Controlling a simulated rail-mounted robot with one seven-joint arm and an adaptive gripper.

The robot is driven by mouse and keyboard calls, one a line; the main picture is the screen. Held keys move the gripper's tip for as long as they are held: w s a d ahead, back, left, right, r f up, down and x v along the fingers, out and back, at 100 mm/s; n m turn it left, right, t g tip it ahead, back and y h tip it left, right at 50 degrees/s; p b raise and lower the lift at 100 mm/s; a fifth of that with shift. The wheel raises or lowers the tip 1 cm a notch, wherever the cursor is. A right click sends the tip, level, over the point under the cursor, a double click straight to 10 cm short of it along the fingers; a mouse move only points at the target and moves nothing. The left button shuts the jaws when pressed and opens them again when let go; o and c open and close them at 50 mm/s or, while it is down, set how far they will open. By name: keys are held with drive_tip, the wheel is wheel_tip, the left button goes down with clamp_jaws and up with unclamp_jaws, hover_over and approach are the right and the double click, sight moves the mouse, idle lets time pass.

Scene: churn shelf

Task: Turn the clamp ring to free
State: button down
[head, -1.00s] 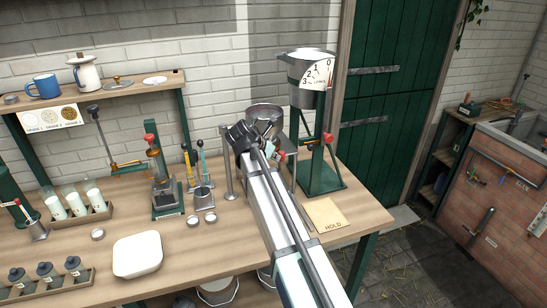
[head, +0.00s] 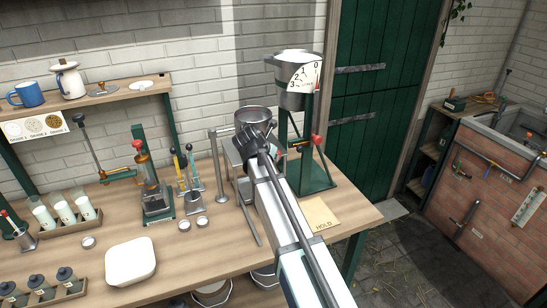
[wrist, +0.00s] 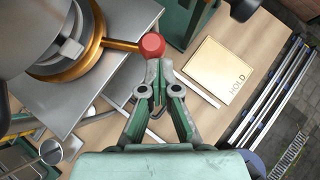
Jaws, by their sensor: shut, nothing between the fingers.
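The clamp ring (wrist: 97,42) is a brass band around a grey metal body at the upper left of the wrist view. Its short brass arm points right and ends in a red knob (wrist: 152,45). My gripper (wrist: 158,72) is shut and empty, with its fingertips close beside the red knob. I cannot tell whether they touch it. In the head view my gripper (head: 258,140) is in front of the metal bowl (head: 254,114) on its stand and hides the ring and knob there.
A green dial scale (head: 304,82) with another red knob stands just right of the bowl. A HOLD plate (wrist: 225,72) lies on the bench to the right. A metal post (head: 217,165) stands to the left. A white tray (head: 130,262) lies at the front left.

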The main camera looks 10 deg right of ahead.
drive_tip(key=s+f+b+v, duration=0.2)
drive_tip(key=v, duration=1)
drive_tip(key=s+d+f+m+g+y+p, duration=0.1)
drive_tip(key=s+d+f+m+g, duration=0.2)
drive_tip(key=s+f, duration=0.8)
drive_tip(key=s+d+f+m+g+y, duration=0.1)
drive_tip(key=s+f+m+g, duration=0.3)
drive_tip(key=f, duration=1.2)
drive_tip(key=s+d+f+m+g+y+p, duration=0.15)
drive_tip(key=s+f+m, duration=0.25)
drive_tip(key=s+f, duration=0.75)
drive_tip(key=s+f+m+g+y+b, duration=0.1)
drive_tip(key=s+f+m+g+b, duration=0.1)
drive_tip(key=s+f+m, duration=0.6)
drive_tip(key=s+d+f+m+g+y+b, duration=0.1)
drive_tip(key=s+f+m+g, duration=0.2)
drive_tip(key=s+f+m, duration=0.6)
drive_tip(key=s+f, duration=0.4)
drive_tip(key=s, duration=0.5)
drive_tip(key=shift+s+d+f+b, duration=0.25)
drive_tip(key=shift+d+f+b, duration=0.1)
drive_tip(key=shift+f+b, duration=0.05)
